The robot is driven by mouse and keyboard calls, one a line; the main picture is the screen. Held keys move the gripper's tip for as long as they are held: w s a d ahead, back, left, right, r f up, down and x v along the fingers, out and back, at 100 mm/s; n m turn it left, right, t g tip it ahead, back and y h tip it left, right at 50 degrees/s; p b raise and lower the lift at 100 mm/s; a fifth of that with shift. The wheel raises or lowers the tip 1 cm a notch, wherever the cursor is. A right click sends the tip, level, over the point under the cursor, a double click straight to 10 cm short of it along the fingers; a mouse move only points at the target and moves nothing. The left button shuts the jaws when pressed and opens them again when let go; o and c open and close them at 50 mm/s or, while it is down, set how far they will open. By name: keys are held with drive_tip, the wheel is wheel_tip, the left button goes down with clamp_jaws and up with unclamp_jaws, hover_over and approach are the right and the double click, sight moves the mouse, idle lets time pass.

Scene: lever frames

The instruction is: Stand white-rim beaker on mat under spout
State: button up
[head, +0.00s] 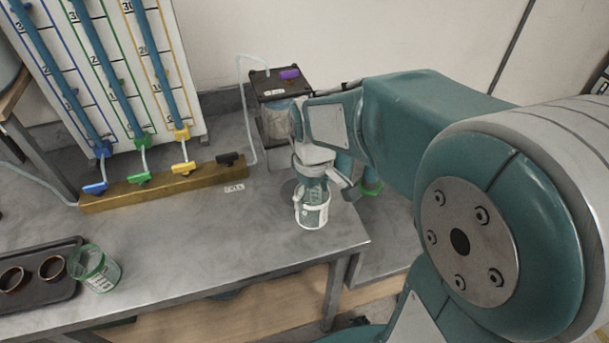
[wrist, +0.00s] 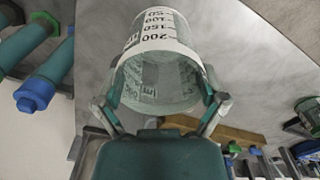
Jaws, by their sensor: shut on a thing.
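The white-rim beaker (head: 312,214) is clear, with a white band and printed graduations. My gripper (head: 324,176) is shut on it near the bench's right end. The beaker looks upright, but I cannot tell whether its base touches the bench. In the wrist view the beaker (wrist: 160,65) sits between both fingers of my gripper (wrist: 160,105), and it looks empty. A dark round mat (head: 287,188) shows partly, behind and left of the beaker. A dark-topped vessel (head: 280,86) with a purple lever stands behind; my arm hides part of it, and I cannot make out the spout.
A brass block (head: 150,187) carries blue, green, yellow and black levers below a gauge board (head: 110,65). A green-rim beaker (head: 95,268) stands beside a dark tray (head: 62,250) holding two brown-rimmed cups. The bench (head: 215,235) is clear between them and my gripper.

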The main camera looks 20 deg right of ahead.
sight(309, 197)
drive_tip(key=shift+w+d+f, duration=0.15)
drive_tip(key=shift+w+f, duration=0.15)
drive_tip(key=shift+f, duration=0.2)
drive_tip(key=shift+w+f, duration=0.5)
drive_tip(key=shift+f, duration=0.25)
drive_tip(key=shift+w+f, duration=0.45)
drive_tip(key=shift+f, duration=0.3)
drive_tip(key=shift+w+f, duration=0.2)
drive_tip(key=shift+w, duration=4.1)
